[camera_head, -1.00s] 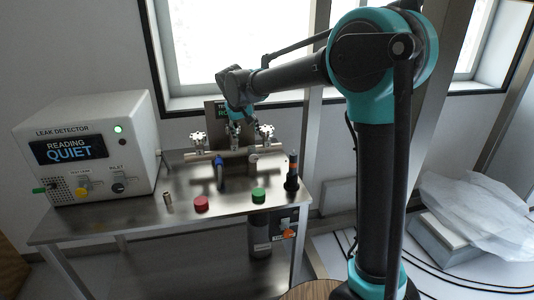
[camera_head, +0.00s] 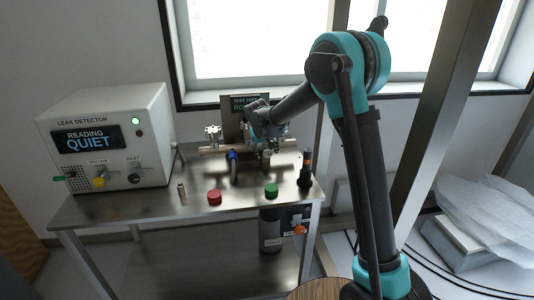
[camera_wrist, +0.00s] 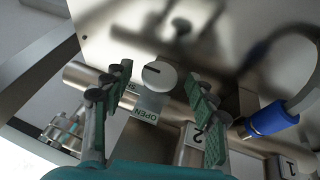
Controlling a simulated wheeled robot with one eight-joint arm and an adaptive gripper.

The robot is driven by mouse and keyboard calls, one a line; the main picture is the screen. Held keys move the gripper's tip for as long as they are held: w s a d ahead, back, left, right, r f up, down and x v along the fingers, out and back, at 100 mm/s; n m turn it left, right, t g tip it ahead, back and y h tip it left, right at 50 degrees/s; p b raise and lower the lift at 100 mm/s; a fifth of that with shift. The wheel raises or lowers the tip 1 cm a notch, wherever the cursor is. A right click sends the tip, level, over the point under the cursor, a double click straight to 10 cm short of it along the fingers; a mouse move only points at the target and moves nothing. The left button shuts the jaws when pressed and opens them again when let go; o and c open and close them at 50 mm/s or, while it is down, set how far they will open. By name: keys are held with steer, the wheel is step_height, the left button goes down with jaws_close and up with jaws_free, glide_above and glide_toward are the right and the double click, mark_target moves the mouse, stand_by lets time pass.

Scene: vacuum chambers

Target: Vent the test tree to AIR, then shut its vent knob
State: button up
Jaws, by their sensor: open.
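The test tree is a horizontal metal pipe (camera_head: 215,149) with valves on the bench. In the wrist view, a round white knob (camera_wrist: 166,80) with a dark pointer line sits on the pipe. Its line points left and slightly up, nearer the partly hidden "SH…" label than the OPEN label (camera_wrist: 139,114). My gripper (camera_wrist: 160,84) is open, with its green-padded fingers on either side of the knob; contact cannot be told. In the head view, my gripper (camera_head: 268,138) is over the tree's right part and hides some of it. The sign (camera_head: 243,104) behind is partly covered.
The leak detector (camera_head: 104,140) at left reads QUIET, with a green light. A red cap (camera_head: 214,197), a green cap (camera_head: 271,190) and a small metal cylinder (camera_head: 181,192) stand along the bench front. A dark bottle-like item (camera_head: 306,172) stands at right. A blue-collared hose (camera_wrist: 266,120) is close by.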

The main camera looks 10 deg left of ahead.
steer(key=shift+w+f, duration=0.1)
steer(key=shift+f, duration=0.2)
steer(key=shift+c, duration=0.4)
steer(key=c, duration=1.1)
steer(key=h, duration=0.2)
steer(key=n+t+h, duration=0.1)
steer(key=h, duration=0.1)
steer(key=shift+a+f+t, duration=0.15)
steer(key=shift+a+t, duration=0.15)
steer(key=shift+a, duration=0.05)
steer(key=h, duration=0.1)
steer(key=t+h, duration=0.1)
steer(key=h, duration=0.1)
steer(key=n+t+h, duration=0.1)
steer(key=h, duration=0.1)
steer(key=shift+a+f, duration=0.15)
steer(key=shift+f, duration=0.1)
